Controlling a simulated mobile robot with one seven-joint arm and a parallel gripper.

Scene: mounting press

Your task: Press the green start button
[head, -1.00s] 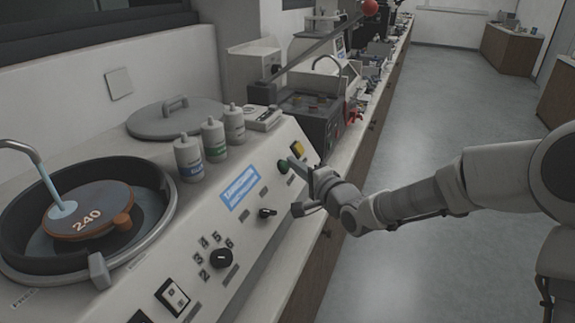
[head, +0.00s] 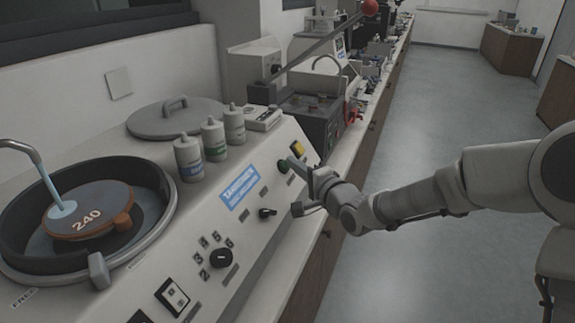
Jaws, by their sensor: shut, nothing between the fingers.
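A black knob (head: 267,213) and a numbered dial (head: 220,258) sit lower on the panel. Several bottles (head: 213,139) and a round grey lid (head: 177,117) stand on top. A dark box (head: 312,120) is behind. The floor (head: 440,130) to the right is clear.

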